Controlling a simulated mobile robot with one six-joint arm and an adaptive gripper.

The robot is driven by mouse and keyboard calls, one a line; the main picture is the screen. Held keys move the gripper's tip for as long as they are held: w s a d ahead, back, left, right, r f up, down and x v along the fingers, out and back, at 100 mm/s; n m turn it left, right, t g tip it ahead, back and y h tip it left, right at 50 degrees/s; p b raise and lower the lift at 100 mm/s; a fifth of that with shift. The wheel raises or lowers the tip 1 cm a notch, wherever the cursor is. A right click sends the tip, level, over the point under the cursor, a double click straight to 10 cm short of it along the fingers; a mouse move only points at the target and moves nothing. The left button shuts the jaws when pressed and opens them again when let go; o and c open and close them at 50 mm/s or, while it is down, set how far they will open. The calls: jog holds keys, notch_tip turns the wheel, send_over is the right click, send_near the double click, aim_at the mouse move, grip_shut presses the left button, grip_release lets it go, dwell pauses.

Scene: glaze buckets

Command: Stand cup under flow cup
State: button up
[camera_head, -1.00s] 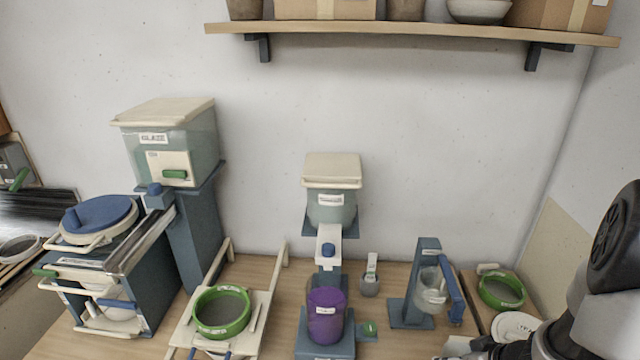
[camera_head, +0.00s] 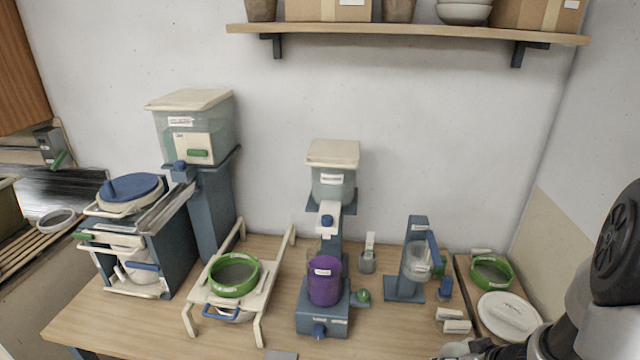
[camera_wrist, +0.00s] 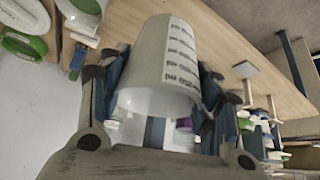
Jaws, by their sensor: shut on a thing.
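The cup (camera_wrist: 165,55) is pale and translucent, with a white strip of black ml marks. It fills the middle of the wrist view, and parts of it are hidden by my fingers. My gripper (camera_wrist: 162,92) is shut on it, one dark finger on each side. In the head view my arm is at the lower right, and the cup is not clearly visible there. What appears to be the flow cup (camera_head: 416,262) is a clear vessel held on a blue stand (camera_head: 404,289) on the bench, right of centre. My gripper and the cup are apart from that stand.
Left of the stand are a blue dispenser with a purple container (camera_head: 324,283) and a small grey holder (camera_head: 367,262). To its right are white blocks (camera_head: 453,320), a green-ringed sieve (camera_head: 491,273) and a white lid (camera_head: 509,317). Bare bench (camera_head: 390,335) lies in front.

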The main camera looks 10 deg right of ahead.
jog(key=w+a+r, duration=0.2)
jog(key=a+r, duration=0.1)
jog(key=a, duration=0.3)
jog(key=w+a+r+m, duration=0.1)
jog(key=w+a+r, duration=0.1)
jog(key=a, duration=0.5)
jog(key=w+a+r+h, duration=0.1)
jog(key=w+a+r, duration=0.2)
jog(key=a, duration=0.4)
jog(key=shift+w+a+r+m, duration=0.15)
jog(key=shift+w+r+m, duration=0.15)
jog(key=shift+w, duration=0.25)
notch_tip(320, 180, down, 7)
jog(key=b, duration=0.7)
jog(key=shift+r, duration=0.1)
